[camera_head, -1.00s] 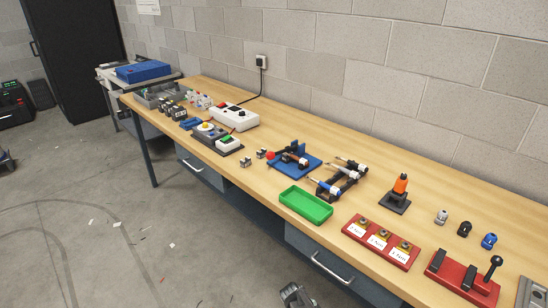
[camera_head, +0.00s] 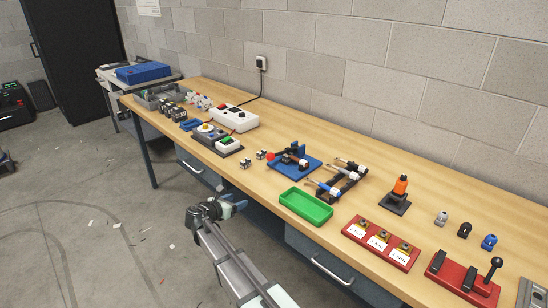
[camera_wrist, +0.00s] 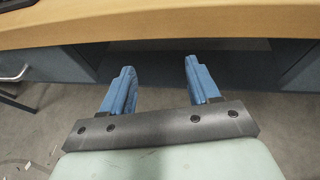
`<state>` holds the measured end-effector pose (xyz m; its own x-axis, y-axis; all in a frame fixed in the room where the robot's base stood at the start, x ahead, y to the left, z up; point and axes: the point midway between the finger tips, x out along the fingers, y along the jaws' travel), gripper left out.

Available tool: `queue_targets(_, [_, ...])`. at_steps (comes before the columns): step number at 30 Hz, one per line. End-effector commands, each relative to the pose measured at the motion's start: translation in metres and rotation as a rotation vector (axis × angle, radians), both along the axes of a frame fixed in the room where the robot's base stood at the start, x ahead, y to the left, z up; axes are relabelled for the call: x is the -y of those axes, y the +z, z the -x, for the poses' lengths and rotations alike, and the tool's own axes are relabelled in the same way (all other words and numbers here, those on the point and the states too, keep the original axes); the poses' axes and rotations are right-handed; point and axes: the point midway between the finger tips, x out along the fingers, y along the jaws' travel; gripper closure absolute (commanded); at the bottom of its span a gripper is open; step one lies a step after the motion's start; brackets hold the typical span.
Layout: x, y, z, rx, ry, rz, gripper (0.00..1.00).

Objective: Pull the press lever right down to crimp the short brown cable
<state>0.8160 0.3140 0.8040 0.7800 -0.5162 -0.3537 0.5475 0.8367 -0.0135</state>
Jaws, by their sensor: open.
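A small press with a blue base (camera_head: 309,168) stands near the bench's front edge in the head view. Its lever ends in a red knob (camera_head: 270,156), which points left. A dark and brownish part lies across the press; I cannot tell whether it is the short brown cable. My gripper (camera_head: 233,203) is in front of the bench, below and left of the press, apart from it. In the wrist view my gripper (camera_wrist: 158,72) has its two blue fingers spread with nothing between them. The press does not show in the wrist view.
A green tray (camera_head: 307,207) and a rack of cables (camera_head: 345,176) stand right of the press. Two small grey blocks (camera_head: 254,159) sit left of it. The wooden bench edge (camera_wrist: 200,30) crosses the top of the wrist view. A drawer handle (camera_head: 330,269) juts out below.

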Motion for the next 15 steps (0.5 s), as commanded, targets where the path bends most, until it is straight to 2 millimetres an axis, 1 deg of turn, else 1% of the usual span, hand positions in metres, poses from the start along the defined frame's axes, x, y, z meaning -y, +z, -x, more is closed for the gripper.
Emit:
queue_targets(1, [-0.013,0.017,-0.006,0.015,0.023,0.034,0.39])
queue_targets(3, [-0.021,0.038,-0.011,0.033,0.040,0.088,0.39])
queue_targets(4, [-0.018,0.048,-0.014,0.046,0.034,0.117,0.39])
queue_targets(6, [-0.006,0.065,-0.019,0.070,0.011,0.173,0.39])
queue_targets(9, [0.017,0.084,-0.024,0.104,-0.038,0.239,0.39])
queue_targets(12, [0.035,0.103,-0.027,0.135,-0.081,0.296,0.39])
queue_targets(15, [0.048,0.117,-0.029,0.159,-0.114,0.338,0.39])
